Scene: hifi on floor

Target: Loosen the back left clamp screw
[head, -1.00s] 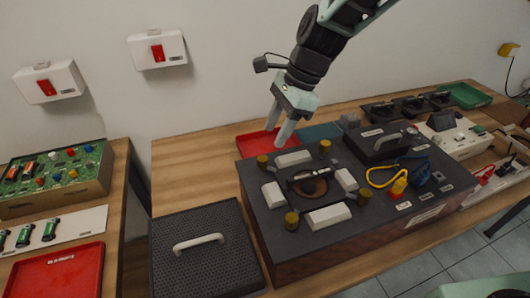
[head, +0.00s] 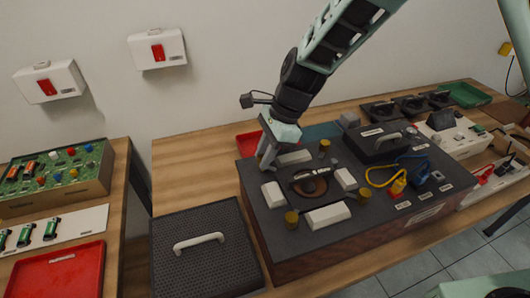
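The dark fixture box (head: 300,245) stands on the wooden table, with a brass clamp screw near each corner of its clamp area. The back left screw is hidden behind my gripper (head: 266,161), which points down at that corner. The fingers are at the screw's place, but whether they are closed on it cannot be made out. The back right screw (head: 324,146), front left screw (head: 291,220) and front right screw (head: 363,197) are in plain view. White clamp blocks (head: 327,216) surround a round brown recess with a dark bar (head: 306,174) across it.
A black perforated cover (head: 205,265) with a white handle lies left of the box. A red tray (head: 248,140) lies behind the box, partly hidden by my gripper. Yellow and blue cables (head: 380,181) and a black handled block (head: 380,145) are on the box's right half.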

